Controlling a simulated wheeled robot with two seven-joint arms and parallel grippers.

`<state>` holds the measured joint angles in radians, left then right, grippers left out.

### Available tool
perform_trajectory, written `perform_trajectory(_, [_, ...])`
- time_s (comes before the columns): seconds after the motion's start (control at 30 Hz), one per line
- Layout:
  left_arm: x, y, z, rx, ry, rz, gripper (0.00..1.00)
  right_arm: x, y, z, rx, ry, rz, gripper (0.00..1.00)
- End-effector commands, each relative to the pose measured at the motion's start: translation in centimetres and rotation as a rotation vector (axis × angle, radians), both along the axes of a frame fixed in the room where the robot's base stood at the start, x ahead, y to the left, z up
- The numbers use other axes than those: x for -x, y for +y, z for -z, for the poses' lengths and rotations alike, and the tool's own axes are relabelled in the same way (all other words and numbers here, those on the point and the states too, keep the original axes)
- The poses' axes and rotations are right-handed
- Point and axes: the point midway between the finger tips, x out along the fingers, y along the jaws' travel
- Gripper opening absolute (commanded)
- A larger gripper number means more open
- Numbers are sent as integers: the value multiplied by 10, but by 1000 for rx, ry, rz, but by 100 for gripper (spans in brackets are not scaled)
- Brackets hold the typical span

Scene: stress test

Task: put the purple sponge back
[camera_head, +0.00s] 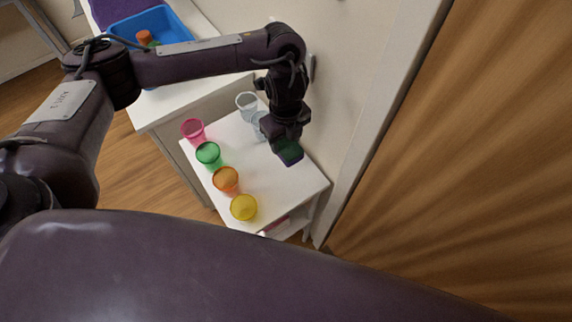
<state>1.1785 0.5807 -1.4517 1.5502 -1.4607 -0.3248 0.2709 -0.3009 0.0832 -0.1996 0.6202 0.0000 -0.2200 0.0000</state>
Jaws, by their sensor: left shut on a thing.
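My left gripper (284,138) is at the back right of the small white table, pointing down. It is shut on the purple sponge (290,153), a small dark block with a greenish face and a purple edge. The gripper hides the sponge's upper part. I cannot tell whether the sponge touches the tabletop or hangs just above it. My right gripper is not in view.
The white table (297,183) holds a pink cup (193,130), a green cup (209,154), an orange cup (226,180), a yellow cup (244,207) and clear cups (246,104) close to my gripper. A blue bin (168,24) stands on a counter. A wall is close right.

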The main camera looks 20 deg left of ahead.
Motion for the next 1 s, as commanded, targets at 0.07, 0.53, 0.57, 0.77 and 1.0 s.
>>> perform_trajectory(0.07, [3,0,29,2,9,-5,30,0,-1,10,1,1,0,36])
perform_trajectory(0.53, [0,0,101,1,1,-1,30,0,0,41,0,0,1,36])
perform_trajectory(0.57, [1,0,106,1,2,-1,30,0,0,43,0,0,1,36])
perform_trajectory(0.77, [0,-1,132,3,0,-1,30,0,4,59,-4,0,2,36])
perform_trajectory(1.0, [0,0,132,0,-1,1,30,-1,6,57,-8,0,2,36])
